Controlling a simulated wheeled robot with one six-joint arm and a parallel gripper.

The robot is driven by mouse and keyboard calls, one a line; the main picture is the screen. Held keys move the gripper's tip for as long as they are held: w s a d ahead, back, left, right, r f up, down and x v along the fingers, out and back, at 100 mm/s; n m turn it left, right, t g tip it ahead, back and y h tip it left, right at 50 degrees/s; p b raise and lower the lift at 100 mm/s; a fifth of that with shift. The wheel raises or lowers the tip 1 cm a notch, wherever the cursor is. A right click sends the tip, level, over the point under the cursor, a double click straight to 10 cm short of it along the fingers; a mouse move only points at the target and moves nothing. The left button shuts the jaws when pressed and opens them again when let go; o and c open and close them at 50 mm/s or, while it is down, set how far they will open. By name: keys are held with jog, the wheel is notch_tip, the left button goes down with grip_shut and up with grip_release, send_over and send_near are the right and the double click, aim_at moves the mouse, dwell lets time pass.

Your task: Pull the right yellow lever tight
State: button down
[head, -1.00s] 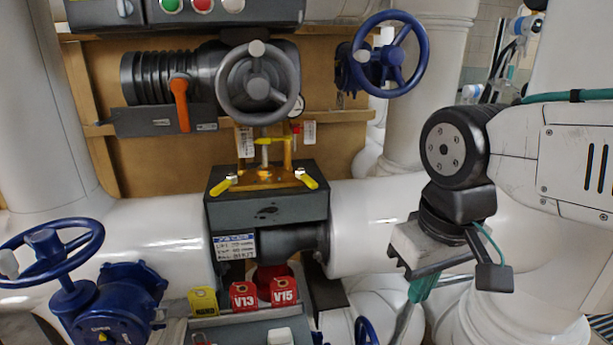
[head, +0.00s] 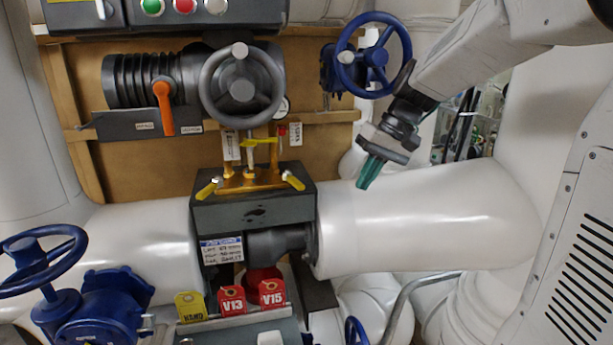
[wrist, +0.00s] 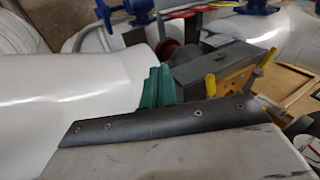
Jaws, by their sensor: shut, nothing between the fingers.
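The right yellow lever (head: 293,181) sits on the right of the orange bracket on top of a dark grey valve block. It slants down to the right. It also shows in the wrist view (wrist: 210,88), right of my fingers. A matching left yellow lever (head: 208,188) slants the other way; it appears farther off in the wrist view (wrist: 268,57). My gripper (head: 365,184), with teal fingers, is shut and empty. It hangs to the right of the right lever, apart from it, in front of the white pipe. The wrist view shows the fingers (wrist: 157,88) close together.
A blue handwheel (head: 368,55) is just above my gripper. A grey handwheel (head: 241,85) and an orange handle (head: 163,106) are above the block. A thin yellow T-handle (head: 259,141) stands between the levers. Red tags (head: 272,293) are below. The thick white pipe (head: 430,235) runs right.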

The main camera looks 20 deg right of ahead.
aim_at(293, 181)
jog(key=w+d+r+n+t+y, duration=0.1)
jog(key=w+r+n+t, duration=0.1)
jog(key=w+r, duration=0.3)
jog(key=w+n, duration=0.1)
jog(key=w, duration=0.2)
jog(key=shift+d+n, duration=0.25)
jog(key=shift+n, duration=0.15)
jog(key=shift+w, duration=0.1)
jog(key=w+a+f, duration=0.2)
jog(key=a+f, duration=0.6)
jog(key=a, duration=0.1)
jog(key=shift+w, duration=0.3)
